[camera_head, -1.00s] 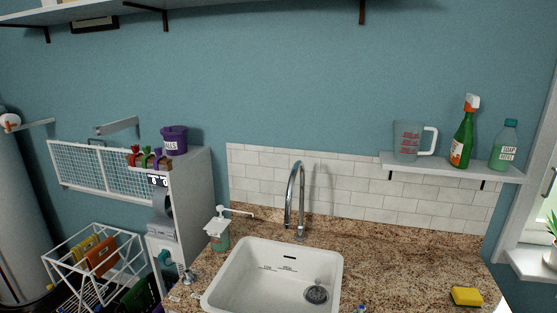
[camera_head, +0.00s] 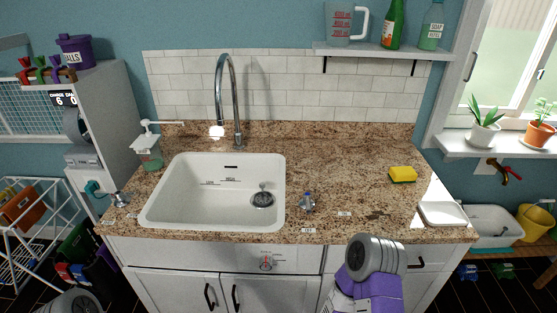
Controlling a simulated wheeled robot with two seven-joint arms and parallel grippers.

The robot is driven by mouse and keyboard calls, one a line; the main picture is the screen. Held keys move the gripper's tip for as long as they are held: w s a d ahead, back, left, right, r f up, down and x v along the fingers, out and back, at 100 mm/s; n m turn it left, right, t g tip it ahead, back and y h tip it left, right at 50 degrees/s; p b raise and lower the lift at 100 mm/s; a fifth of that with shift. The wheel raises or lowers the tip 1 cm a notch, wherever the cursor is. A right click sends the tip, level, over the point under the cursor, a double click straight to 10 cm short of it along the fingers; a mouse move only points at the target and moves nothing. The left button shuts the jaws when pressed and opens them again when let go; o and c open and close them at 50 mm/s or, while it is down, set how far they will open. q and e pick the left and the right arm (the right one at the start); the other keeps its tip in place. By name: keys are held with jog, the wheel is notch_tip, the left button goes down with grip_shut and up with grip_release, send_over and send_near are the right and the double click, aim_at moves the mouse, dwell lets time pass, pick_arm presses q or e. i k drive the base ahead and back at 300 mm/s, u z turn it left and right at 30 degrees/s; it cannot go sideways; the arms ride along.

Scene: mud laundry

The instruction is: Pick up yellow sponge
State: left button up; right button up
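The yellow sponge (camera_head: 403,174) lies on the right part of the brown granite counter (camera_head: 350,170). It has a yellow top and a darker green underside, and nothing covers it. Part of my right arm shows at the bottom, in front of the cabinet and below the counter edge. Its gripper is not visible. A small part of my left arm shows at the bottom left edge, and its gripper is out of view. Neither arm touches the sponge.
A white sink (camera_head: 213,190) with a tall faucet (camera_head: 230,100) is left of the sponge. A soap dispenser (camera_head: 150,152) stands left of the sink. A small blue-topped knob (camera_head: 307,202) and a white dish (camera_head: 443,214) are near the front edge. A shelf (camera_head: 380,49) hangs above.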

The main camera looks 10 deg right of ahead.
aim_at(406, 174)
jog(key=z, duration=1.5)
